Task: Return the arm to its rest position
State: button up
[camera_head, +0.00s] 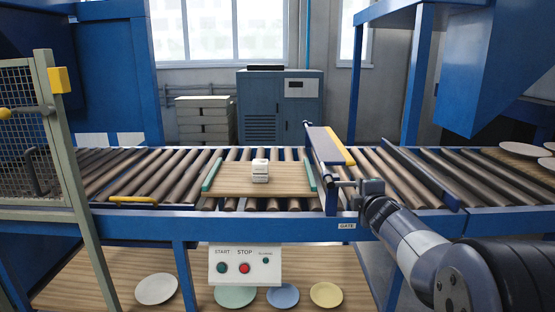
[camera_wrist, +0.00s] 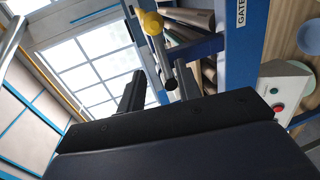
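My arm (camera_head: 420,245) reaches in from the lower right in the head view. My gripper (camera_head: 350,184) is at its far end, by the front rail, next to the gate (camera_head: 328,146). In the wrist view, the two dark fingers of my gripper (camera_wrist: 158,88) stand apart, with no object seen held between them. A grey rod with a yellow end (camera_wrist: 151,23) shows just beyond the fingers. I cannot tell whether they touch it.
A board (camera_head: 228,183) with small stacked white blocks (camera_head: 260,171) lies on the roller conveyor (camera_head: 130,172) left of the gate. A START/STOP box (camera_head: 245,266) hangs on the front rail. Plates (camera_head: 157,289) lie on the lower shelf. A blue hopper (camera_head: 490,75) overhangs at right.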

aim_at(353, 184)
jog(key=w, duration=0.3)
jog(key=w+f, duration=0.1)
jog(key=w, duration=0.4)
jog(key=shift+w+f+p, duration=0.35)
jog(key=shift+w+p, duration=0.05)
jog(key=shift+w+f, duration=0.15)
jog(key=shift+w, duration=0.15)
jog(key=shift+s+f+m, duration=0.1)
jog(key=shift+f+m, duration=0.25)
jog(key=shift+m, duration=0.35)
jog(key=shift+f, duration=0.1)
